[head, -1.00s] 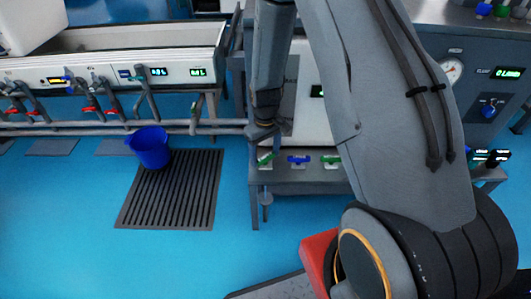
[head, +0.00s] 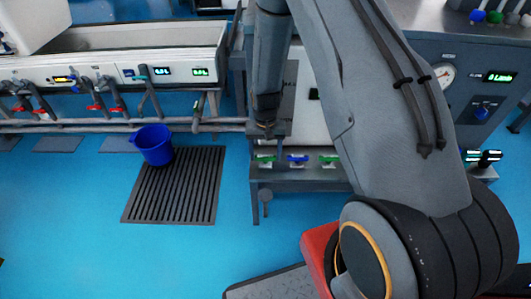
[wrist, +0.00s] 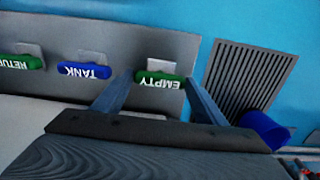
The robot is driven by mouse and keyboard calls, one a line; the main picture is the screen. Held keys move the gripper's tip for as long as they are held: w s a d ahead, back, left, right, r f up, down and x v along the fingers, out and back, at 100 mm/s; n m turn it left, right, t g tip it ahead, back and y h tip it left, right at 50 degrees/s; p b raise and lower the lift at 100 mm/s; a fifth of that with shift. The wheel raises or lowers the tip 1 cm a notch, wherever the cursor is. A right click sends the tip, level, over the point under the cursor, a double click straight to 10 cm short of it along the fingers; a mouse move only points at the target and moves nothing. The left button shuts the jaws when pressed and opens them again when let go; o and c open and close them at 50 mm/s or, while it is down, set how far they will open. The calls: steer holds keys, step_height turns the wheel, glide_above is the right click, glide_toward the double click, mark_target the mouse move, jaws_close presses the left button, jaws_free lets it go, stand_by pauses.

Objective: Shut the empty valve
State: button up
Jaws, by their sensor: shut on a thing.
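The empty valve has a green handle (wrist: 160,80) lettered EMPTY, on a grey panel in the wrist view. My gripper (wrist: 158,76) has one finger at each end of this handle and is shut on it. In the head view the empty valve (head: 266,158) is the leftmost of the three handles on the low shelf. My arm comes down from above, with its end just over that handle. The fingers are mostly hidden there.
The blue TANK handle (wrist: 85,70) and the green RETURN handle (wrist: 22,62) are beside the empty valve. A blue bucket (head: 153,145) stands at a floor grate (head: 175,190). Blue floor (head: 60,220) is open at left.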

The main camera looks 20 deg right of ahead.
mark_target(265, 156)
stand_by(0.4)
steer(key=o, duration=1.1)
steer(key=shift+c, duration=0.2)
steer(key=shift+r, duration=0.1)
step_height(265, 156, up, 8)
steer(key=shift+f+p, duration=0.2)
steer(key=shift+p, duration=0.2)
